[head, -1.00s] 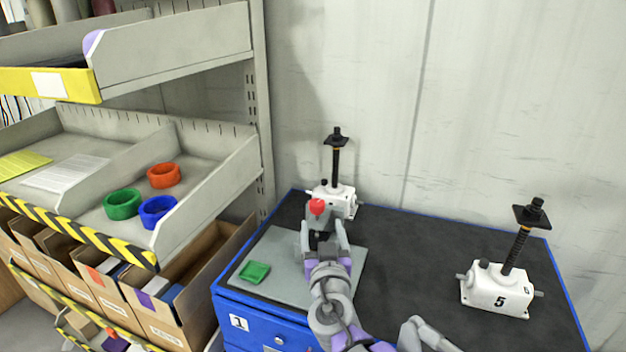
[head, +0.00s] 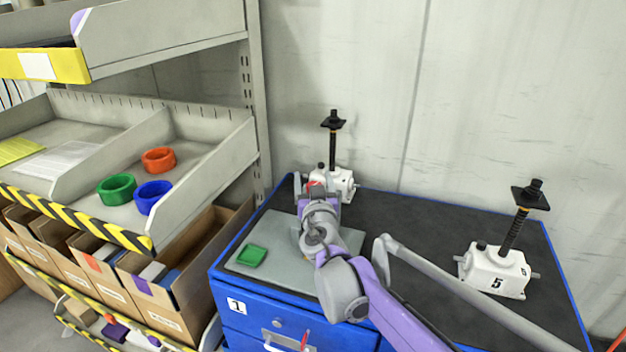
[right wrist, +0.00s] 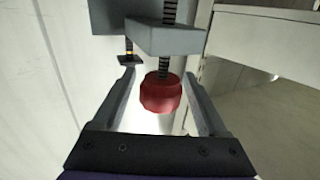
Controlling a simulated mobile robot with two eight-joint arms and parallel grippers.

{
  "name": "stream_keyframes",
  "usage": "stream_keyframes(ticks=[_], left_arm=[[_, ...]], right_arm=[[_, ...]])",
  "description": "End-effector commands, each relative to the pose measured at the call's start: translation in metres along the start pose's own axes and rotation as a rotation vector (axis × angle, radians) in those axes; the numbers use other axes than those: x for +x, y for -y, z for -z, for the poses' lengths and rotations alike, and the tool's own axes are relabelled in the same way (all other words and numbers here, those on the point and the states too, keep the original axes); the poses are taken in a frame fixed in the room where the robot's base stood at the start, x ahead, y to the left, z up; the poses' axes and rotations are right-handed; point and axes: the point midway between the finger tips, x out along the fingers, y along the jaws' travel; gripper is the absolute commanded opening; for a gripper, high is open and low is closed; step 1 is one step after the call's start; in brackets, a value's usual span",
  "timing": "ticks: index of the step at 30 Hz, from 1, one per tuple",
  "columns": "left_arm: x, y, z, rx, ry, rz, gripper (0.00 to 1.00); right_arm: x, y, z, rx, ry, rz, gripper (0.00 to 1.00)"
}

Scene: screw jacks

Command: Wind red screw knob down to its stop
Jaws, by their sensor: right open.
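The red screw knob (right wrist: 160,94) hangs on a dark threaded screw below a grey block (right wrist: 165,38) in the right wrist view. My right gripper (right wrist: 159,72) is open, with one finger on each side of the knob and gaps showing between. In the head view the red knob (head: 315,184) shows only partly beyond my right gripper (head: 316,190), in front of a white jack (head: 343,181) with a black screw post. The knob's lower screw end and any stop are hidden. My left gripper is not in view.
A second white jack marked 5 (head: 495,272) stands on the right of the dark-topped blue cabinet (head: 405,212). A green tray (head: 251,256) lies on a grey mat (head: 275,225). Shelving with colored rings (head: 153,196) stands left; a wall is behind.

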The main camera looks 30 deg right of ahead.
Motion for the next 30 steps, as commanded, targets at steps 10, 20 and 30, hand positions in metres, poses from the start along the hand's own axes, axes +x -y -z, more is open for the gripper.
stream_keyframes(ticks=[10,20,30], left_arm=[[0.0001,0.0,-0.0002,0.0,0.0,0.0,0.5],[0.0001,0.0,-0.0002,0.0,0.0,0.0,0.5],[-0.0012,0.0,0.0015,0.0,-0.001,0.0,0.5]], right_arm=[[0.0047,-0.0002,0.0001,0.0,0.0,0.0,0.76],[0.0045,-0.0001,0.0,0.0,0.0,0.0,0.18],[0.0045,0.0002,0.0005,0.001,0.0,-0.006,0.0]])
